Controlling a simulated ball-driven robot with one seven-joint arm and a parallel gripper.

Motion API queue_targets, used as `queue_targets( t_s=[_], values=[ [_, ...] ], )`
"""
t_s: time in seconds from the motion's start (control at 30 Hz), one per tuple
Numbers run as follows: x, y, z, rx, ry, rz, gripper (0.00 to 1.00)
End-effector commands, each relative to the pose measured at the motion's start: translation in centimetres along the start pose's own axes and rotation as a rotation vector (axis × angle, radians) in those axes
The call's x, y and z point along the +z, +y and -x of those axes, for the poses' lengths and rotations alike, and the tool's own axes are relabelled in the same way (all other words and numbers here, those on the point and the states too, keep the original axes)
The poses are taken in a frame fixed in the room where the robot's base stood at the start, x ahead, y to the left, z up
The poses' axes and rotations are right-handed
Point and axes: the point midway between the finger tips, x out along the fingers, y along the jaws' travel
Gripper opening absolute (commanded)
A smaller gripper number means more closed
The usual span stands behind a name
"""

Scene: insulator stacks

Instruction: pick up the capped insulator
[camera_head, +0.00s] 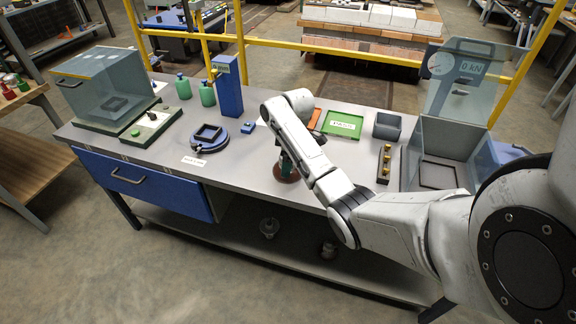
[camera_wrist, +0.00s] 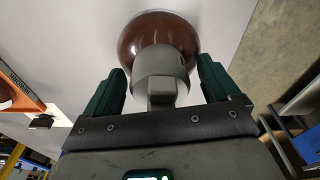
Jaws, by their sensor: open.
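The capped insulator, a brown glossy disc with a grey metal cap, stands on the grey workbench near its front edge. In the wrist view its brown disc (camera_wrist: 158,32) lies beyond the fingertips and its grey cap (camera_wrist: 160,70) is between the two dark green fingers. My gripper (camera_wrist: 162,76) is open, with a gap on each side of the cap. In the head view only part of the brown disc (camera_head: 287,174) shows below my gripper (camera_head: 285,160); my arm hides much of the rest.
On the workbench (camera_head: 250,165) are a green tray (camera_head: 343,124), a grey bin (camera_head: 387,126), a block with brass pieces (camera_head: 385,163), a blue post (camera_head: 228,92) and a dark ring fixture (camera_head: 208,138). A clear enclosure (camera_head: 105,85) stands at left. Two insulators sit on the lower shelf (camera_head: 290,245).

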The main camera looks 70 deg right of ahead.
Motion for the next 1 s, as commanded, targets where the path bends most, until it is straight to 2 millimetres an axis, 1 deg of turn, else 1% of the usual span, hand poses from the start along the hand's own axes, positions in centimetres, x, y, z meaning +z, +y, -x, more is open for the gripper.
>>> queue_targets(
  t_s=[0.13, 1.0],
  values=[
    [0.01, 0.0, 0.01, 0.0, 0.0, 0.0, 0.89],
    [0.09, -0.09, -0.15, -0.004, -0.001, -0.002, 0.06]
  ],
)
